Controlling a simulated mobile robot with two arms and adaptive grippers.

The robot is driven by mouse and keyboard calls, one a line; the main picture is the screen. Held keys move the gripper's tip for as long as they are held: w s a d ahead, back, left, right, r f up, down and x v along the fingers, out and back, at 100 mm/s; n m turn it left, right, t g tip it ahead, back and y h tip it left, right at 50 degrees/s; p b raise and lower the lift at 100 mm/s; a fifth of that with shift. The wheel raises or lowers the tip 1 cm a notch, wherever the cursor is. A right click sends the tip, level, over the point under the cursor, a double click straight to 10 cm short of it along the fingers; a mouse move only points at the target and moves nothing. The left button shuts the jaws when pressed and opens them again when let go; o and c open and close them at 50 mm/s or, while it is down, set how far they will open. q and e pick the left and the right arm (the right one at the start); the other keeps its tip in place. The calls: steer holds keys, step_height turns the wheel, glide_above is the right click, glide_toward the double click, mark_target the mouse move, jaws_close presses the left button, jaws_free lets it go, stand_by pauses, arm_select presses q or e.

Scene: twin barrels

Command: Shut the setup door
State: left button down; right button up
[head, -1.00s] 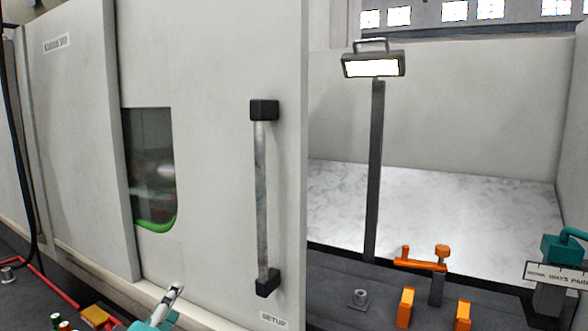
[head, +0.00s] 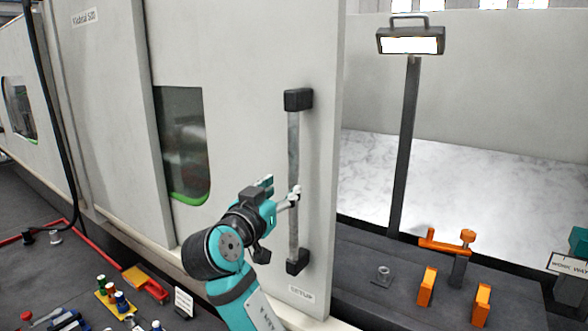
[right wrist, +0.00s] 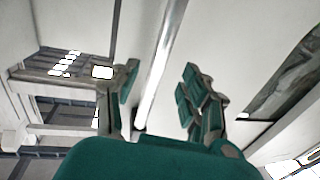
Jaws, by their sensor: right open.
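The setup door (head: 250,110) is a large pale grey panel with a dark window and a "SETUP" label (head: 301,294) at its lower right. Its right edge stands beside an open bay, so the door is open. A vertical metal bar handle (head: 293,150) with black end blocks is on the door. My right gripper (head: 291,197) is open at the lower half of the bar. In the right wrist view the bar (right wrist: 163,70) runs between the two spread fingers (right wrist: 160,92); I cannot tell whether either finger touches it. My left gripper is not in view.
Right of the door, the bay holds a lit lamp on a post (head: 405,130), orange clamps (head: 440,270) and a small metal fitting (head: 383,273). Small coloured items (head: 112,295) lie at lower left. A second grey panel (head: 110,130) stands left of the door.

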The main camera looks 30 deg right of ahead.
mark_target(291, 180)
steer(key=p+x, duration=0.2)
steer(key=x, duration=0.4)
steer(key=shift+r, duration=0.15)
steer(key=shift+w+d, duration=0.35)
steer(key=shift+d, duration=0.15)
steer(key=shift+c, duration=0.7)
jaws_close()
steer(key=shift+w+d+f, duration=0.1)
steer(key=shift+d+f, duration=0.1)
steer(key=shift+f, duration=0.2)
